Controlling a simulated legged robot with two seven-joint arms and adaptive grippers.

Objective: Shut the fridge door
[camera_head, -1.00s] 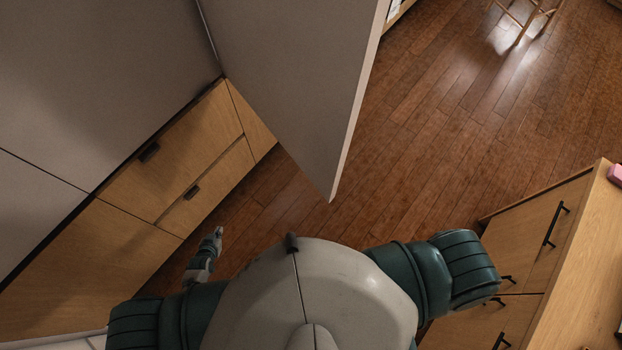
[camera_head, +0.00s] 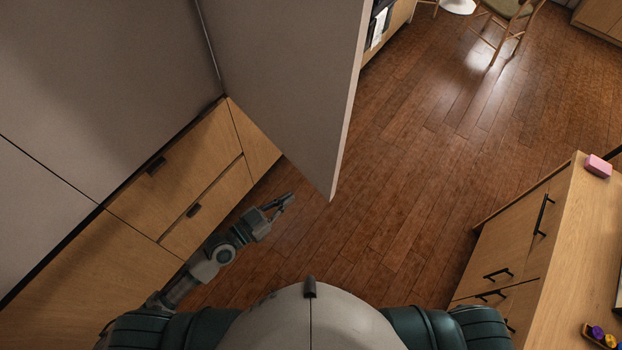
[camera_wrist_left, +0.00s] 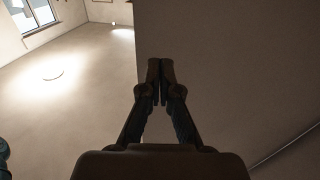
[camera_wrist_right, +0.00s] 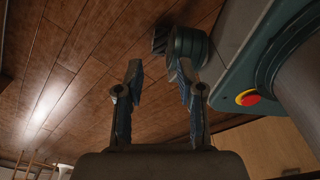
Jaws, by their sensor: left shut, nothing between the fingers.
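The fridge door (camera_head: 290,80) is the large plain grey panel in the head view. It stands open, swung out from the grey front at left, its free edge running down to a low corner. My left gripper (camera_head: 287,202) is shut and empty, in front of the wooden drawers and a little left of that corner. In the left wrist view the shut fingers (camera_wrist_left: 161,68) overlap a plain panel, likely the door (camera_wrist_left: 230,70), near its edge; I cannot tell whether they touch. My right gripper (camera_wrist_right: 157,75) is open and empty in the right wrist view, low beside my body.
Wooden drawers (camera_head: 170,190) with dark handles lie below the grey front at left. A wooden counter (camera_head: 585,240) with a pink block (camera_head: 598,166) stands at right. The wood floor (camera_head: 420,190) between is clear. A chair (camera_head: 505,25) stands far back.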

